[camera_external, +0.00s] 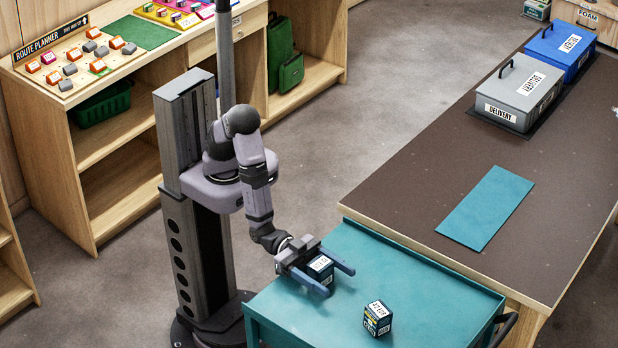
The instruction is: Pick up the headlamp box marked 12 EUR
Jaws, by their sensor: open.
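Two small dark boxes with white labels are on the teal cart top (270,312). One box (321,268) is at my gripper (341,279), between its two spread fingers. The other box (377,318) stands apart, nearer the front and to the right, with a white label on its top. The print on both labels is too small to read, so I cannot tell which one is marked 12 EUR. My gripper is open, low over the cart, its fingers pointing right and toward the front. I cannot tell whether either finger touches the box.
A brown-topped table (405,198) adjoins the cart at the right, with a flat teal mat (486,208), a grey case (519,92) and a blue case (561,48). A wooden shelf unit (120,160) stands behind at left. The cart has raised edges.

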